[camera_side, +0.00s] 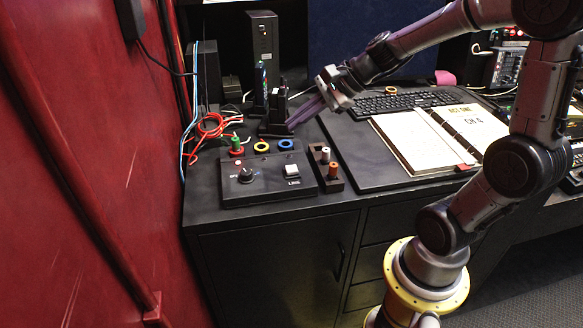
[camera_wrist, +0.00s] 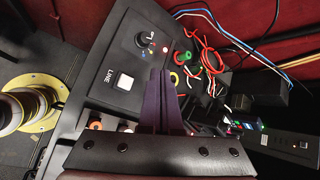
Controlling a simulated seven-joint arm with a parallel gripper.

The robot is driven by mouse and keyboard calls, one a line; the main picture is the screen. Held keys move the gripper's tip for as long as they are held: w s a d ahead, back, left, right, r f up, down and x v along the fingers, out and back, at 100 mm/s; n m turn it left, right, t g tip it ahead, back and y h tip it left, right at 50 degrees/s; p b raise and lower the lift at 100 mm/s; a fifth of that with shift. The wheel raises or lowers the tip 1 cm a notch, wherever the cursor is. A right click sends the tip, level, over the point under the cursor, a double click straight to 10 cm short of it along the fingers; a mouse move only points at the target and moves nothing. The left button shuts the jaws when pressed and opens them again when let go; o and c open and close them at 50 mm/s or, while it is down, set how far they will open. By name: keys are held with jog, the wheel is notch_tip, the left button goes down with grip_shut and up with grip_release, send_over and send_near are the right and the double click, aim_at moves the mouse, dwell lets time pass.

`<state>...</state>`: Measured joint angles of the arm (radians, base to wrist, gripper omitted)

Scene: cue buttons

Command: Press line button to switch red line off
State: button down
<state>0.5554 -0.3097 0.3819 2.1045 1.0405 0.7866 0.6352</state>
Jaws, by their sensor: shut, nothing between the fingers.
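The line button (camera_side: 292,170) is a white square on the right of a dark control box (camera_side: 265,187), with the label LINE below it. It also shows in the wrist view (camera_wrist: 124,81), left of my fingers. A small red light (camera_side: 238,162) glows at the box's upper left, above a dark knob (camera_side: 246,175). My gripper (camera_side: 291,128) is shut and empty, its long purple fingers angled down behind and above the box. In the wrist view the fingertips (camera_wrist: 161,72) sit to the right of the button and are apart from it.
Coloured rings, red-green (camera_side: 236,148), yellow (camera_side: 261,147) and blue (camera_side: 286,144), stand behind the box. A small holder (camera_side: 330,186) with white and orange pegs stands to its right. Loose cables (camera_side: 210,128) lie at the back left. An open binder (camera_side: 410,140) and keyboard (camera_side: 405,101) lie right.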

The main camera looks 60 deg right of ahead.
aim_at(297, 168)
jog(key=shift+f, duration=4.4)
jog(key=shift+f, duration=0.2)
jog(key=shift+f, duration=0.2)
jog(key=shift+f, duration=0.5)
jog(key=shift+r, duration=0.95)
jog(key=shift+r, duration=2.5)
